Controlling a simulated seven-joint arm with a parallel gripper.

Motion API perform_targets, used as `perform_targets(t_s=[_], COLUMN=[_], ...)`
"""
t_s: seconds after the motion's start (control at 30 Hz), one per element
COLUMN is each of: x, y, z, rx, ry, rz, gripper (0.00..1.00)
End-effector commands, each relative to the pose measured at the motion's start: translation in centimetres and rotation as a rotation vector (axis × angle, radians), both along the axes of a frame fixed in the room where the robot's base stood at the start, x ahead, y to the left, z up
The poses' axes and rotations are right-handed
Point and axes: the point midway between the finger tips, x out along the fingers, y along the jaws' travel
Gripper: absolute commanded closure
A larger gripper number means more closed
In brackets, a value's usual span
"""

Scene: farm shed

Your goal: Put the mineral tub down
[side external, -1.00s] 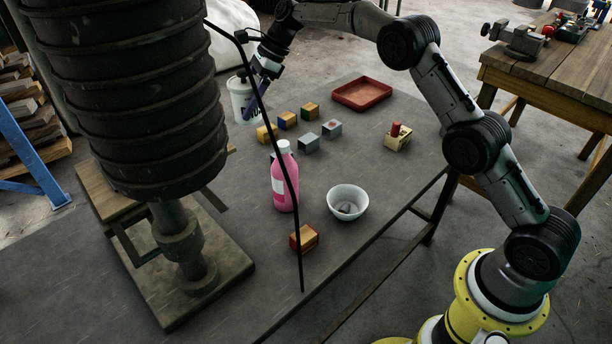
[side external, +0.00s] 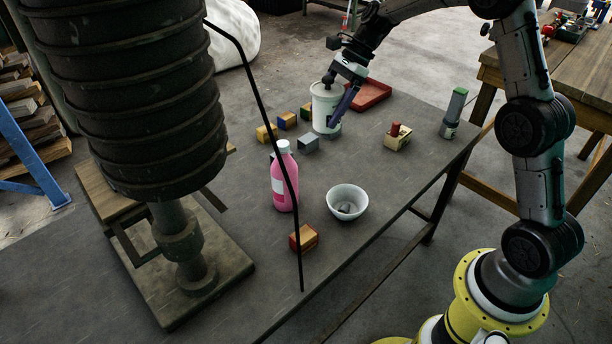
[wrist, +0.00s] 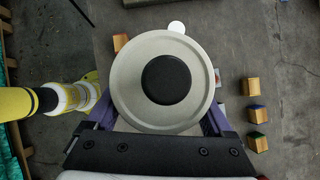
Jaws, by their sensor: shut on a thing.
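The mineral tub (side external: 323,104) is a white, upright tub with a pale lid and a dark knob. It is among the small blocks towards the back of the table (side external: 240,250). My gripper (side external: 340,112) is shut on its side. In the wrist view, the tub's round lid (wrist: 125,82) fills the middle, with a finger of my gripper (wrist: 157,118) on either side. The tub's base looks low over the table. I cannot tell whether it touches the surface.
A grey block (side external: 308,143) is close to the tub's front left; another block is partly hidden behind its base. A red tray (side external: 372,94) is behind right. A pink bottle (side external: 284,180), white bowl (side external: 347,200) and green-topped cylinder (side external: 453,110) stand clear. Open table lies in front right.

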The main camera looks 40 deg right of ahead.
Motion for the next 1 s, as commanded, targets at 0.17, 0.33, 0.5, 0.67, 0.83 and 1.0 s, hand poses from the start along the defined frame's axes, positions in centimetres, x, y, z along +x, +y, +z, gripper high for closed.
perform_targets(t_s=[0.17, 0.33, 0.5, 0.67, 0.83, 1.0], x=[-2.4, -3.9, -4.3, -4.3, -4.3, -4.3], y=[-0.7, -1.1, -1.1, -1.1, -1.1, -1.1], z=[0.1, 0.0, -1.7, -4.0, -7.1, -10.0], rx=[0.004, 0.008, 0.012, 0.011, 0.011, 0.011], ry=[-0.004, -0.006, -0.003, -0.001, -0.001, -0.002], rz=[0.012, 0.023, 0.026, 0.027, 0.026, 0.027], gripper=[1.0, 1.0, 1.0, 1.0, 1.0, 1.0])
